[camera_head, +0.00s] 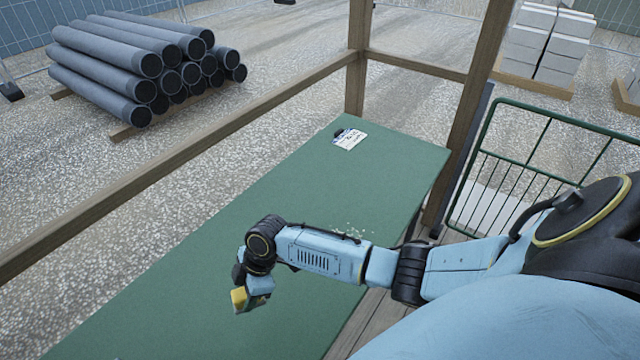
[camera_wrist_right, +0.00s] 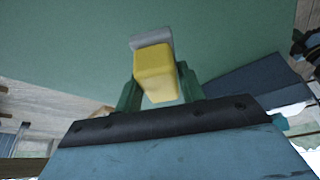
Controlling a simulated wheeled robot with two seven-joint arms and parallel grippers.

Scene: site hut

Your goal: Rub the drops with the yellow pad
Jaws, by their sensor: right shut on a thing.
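The yellow pad (camera_head: 239,298) is in my right gripper (camera_head: 243,303), over the green table (camera_head: 300,190) in the head view. In the right wrist view the pad (camera_wrist_right: 156,72) sits between the fingers of my right gripper (camera_wrist_right: 157,85), with a grey part at its far end. I cannot tell whether the pad touches the table. Small pale drops (camera_head: 352,232) lie on the table just behind my right forearm, which may hide some of them. The gripper is left of the drops in the head view. My left gripper is not in view.
A white and blue card with a dark clip (camera_head: 348,139) lies at the table's far end. Wooden posts and a rail (camera_head: 180,170) border the table. A green wire rack (camera_head: 530,165) stands at the right. Most of the table top is bare.

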